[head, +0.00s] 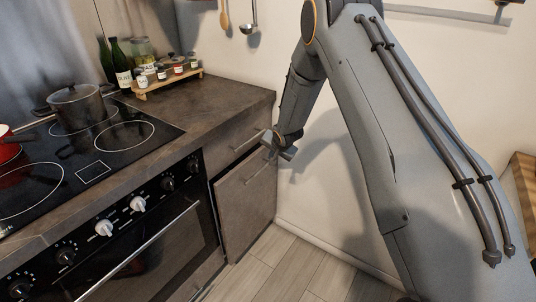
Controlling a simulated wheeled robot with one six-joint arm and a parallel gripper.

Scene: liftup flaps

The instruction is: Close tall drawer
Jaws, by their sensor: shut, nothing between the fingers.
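The tall drawer (243,205) is the grey-brown front below a shallower drawer (233,136), right of the oven. Its front appears to stand a little out from the cabinet, with a dark gap along its top edge. A bar handle (254,172) shows near its top. My gripper (284,153) is at the drawer's upper right corner, close to the handles. It is shut, with nothing seen between the fingers. Whether it touches the drawer front, I cannot tell.
The oven (150,262) with its knobs and long handle is left of the drawer. A hob (85,150) with a dark pot (77,108) is above it. A wall (325,200) stands close on the right. The floor (285,268) in front looks clear.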

